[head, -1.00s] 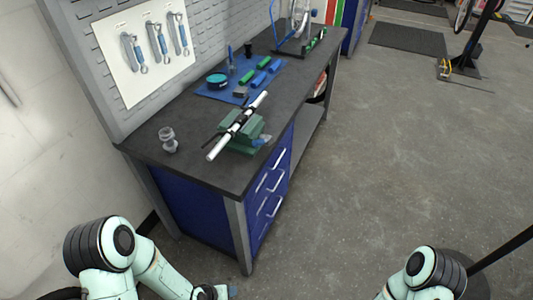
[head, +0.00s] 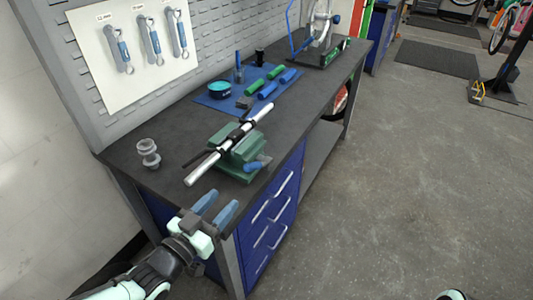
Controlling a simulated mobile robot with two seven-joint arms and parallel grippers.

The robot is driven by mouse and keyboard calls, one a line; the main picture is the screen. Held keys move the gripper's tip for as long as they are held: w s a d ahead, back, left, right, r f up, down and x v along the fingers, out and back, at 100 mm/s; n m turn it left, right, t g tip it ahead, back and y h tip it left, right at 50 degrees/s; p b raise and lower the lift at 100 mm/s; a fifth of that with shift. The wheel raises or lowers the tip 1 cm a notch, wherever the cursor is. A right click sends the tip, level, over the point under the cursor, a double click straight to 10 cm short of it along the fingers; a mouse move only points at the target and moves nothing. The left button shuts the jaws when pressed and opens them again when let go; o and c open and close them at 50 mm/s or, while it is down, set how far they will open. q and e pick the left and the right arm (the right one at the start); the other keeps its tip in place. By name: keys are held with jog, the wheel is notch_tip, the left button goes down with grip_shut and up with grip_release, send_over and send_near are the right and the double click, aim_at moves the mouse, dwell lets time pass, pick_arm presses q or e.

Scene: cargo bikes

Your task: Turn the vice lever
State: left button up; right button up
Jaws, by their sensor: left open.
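A green vice (head: 236,151) sits near the front edge of the dark workbench. A white and black tube (head: 205,166) lies across its top, seemingly held in its jaws. A blue piece (head: 254,166), which looks like the vice lever's handle, sticks out at the vice's front right side by the bench edge. My left gripper (head: 222,202) is open and empty, its two blue-grey fingers apart. In the picture it is below and left of the blue handle, at the bench's near corner, and not touching it. My right gripper is out of view.
A grey round fitting (head: 148,153) stands left of the vice. A blue mat (head: 217,102) behind holds a round tin, green and blue grips and small items. Wrenches (head: 151,40) hang on a panel. Blue drawers (head: 268,214) are below.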

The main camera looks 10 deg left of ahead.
aim_at(253, 166)
pick_arm(q)
jog(key=x, duration=1.4)
jog(key=shift+s, duration=0.1)
jog(key=shift+r, duration=0.1)
grip_shut()
